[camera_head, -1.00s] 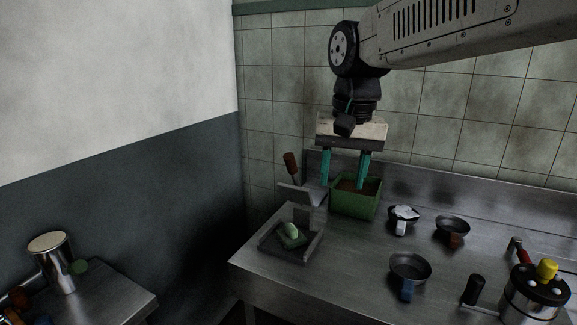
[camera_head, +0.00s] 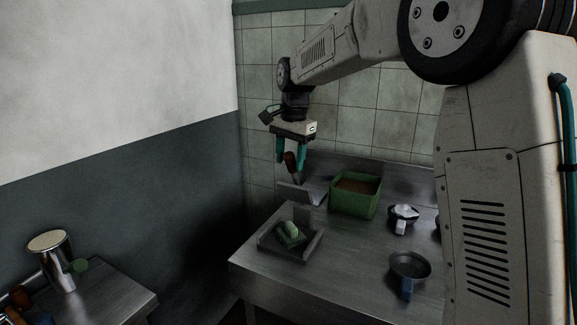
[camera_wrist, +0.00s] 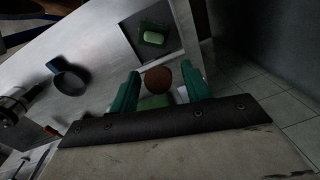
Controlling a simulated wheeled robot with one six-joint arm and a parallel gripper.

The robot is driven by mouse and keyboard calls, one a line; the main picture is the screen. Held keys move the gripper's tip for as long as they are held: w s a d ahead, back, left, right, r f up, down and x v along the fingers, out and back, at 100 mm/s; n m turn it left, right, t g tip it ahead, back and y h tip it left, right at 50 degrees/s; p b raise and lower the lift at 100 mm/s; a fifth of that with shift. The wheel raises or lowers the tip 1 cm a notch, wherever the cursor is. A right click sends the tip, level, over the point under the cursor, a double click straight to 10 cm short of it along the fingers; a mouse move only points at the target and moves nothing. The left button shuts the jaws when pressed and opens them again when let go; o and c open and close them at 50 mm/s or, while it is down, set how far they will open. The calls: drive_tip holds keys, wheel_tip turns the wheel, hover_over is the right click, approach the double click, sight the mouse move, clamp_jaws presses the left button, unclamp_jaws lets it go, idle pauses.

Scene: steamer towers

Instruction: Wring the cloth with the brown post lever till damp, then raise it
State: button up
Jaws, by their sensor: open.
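The brown lever grip (camera_head: 290,158) stands on a thin post at the back of the grey wringer tray (camera_head: 262,247). My gripper (camera_head: 291,164) is open at the lever, pointing down. In the wrist view the round brown grip (camera_wrist: 157,79) shows between the two teal fingers of my gripper (camera_wrist: 160,71), with gaps on both sides. The pale green cloth (camera_head: 291,230) lies bunched in the tray, under a raised grey plate (camera_head: 299,193). The cloth also shows in the wrist view (camera_wrist: 153,37). How wet it is cannot be told.
A green box (camera_head: 352,204) with brown contents stands right of the wringer. A cup with white contents (camera_head: 404,212) and a dark cup with a blue handle (camera_head: 409,268) stand further right. A metal canister (camera_head: 54,262) is on the separate left counter. The front middle of the counter is clear.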

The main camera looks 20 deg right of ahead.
sight(296, 181)
drive_tip(key=shift+w+a+f, duration=0.1)
drive_tip(key=shift+f, duration=1.2)
